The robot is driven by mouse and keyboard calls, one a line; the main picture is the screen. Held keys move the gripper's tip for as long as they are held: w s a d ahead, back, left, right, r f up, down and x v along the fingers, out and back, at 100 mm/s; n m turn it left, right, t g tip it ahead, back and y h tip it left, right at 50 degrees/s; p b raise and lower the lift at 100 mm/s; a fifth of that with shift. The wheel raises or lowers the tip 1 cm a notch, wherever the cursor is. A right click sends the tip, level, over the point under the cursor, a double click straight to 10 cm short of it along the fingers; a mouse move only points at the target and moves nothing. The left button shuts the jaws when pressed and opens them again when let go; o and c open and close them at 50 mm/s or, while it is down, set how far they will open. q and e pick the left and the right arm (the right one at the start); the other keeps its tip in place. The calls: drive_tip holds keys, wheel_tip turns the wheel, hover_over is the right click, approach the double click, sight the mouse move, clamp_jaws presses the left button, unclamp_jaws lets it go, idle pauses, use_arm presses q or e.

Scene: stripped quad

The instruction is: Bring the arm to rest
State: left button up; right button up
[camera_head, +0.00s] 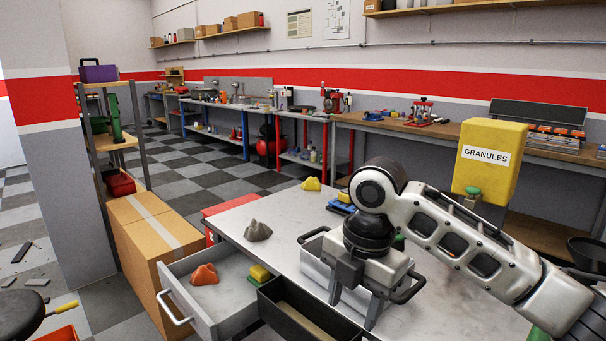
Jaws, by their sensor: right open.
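My right arm comes in from the right, over the grey table (285,205). My right gripper (355,303) points down and is open, its two fingers apart. It is in front of a grey metal bin with black handles (312,262), which it partly hides. I cannot tell whether the fingers touch the bin, and I see nothing held between them. My left gripper is not in view.
An open drawer (178,291) holds an orange lump (205,274) and a yellow-green block (260,273). A dark tray (268,312) is beside it. A grey lump (257,231) sits on the table. A yellow granules container (492,135) is behind my arm. A cardboard box (135,255) stands left.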

drive_tip(key=s+a+f+m+t+y, duration=0.1)
drive_tip(key=a+f+m+t+y, duration=0.15)
drive_tip(key=f+m, duration=0.5)
drive_tip(key=s+a+f+m+t+y, duration=0.2)
drive_tip(key=a+f+m+y, duration=0.25)
drive_tip(key=f, duration=0.65)
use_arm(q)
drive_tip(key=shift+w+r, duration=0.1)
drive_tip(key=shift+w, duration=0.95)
use_arm(e)
drive_tip(key=s+d+f+m+t+h, duration=0.5)
drive_tip(key=s+d+f+m, duration=0.4)
drive_tip(key=s+d+m, duration=0.4)
drive_tip(key=shift+d, duration=0.6)
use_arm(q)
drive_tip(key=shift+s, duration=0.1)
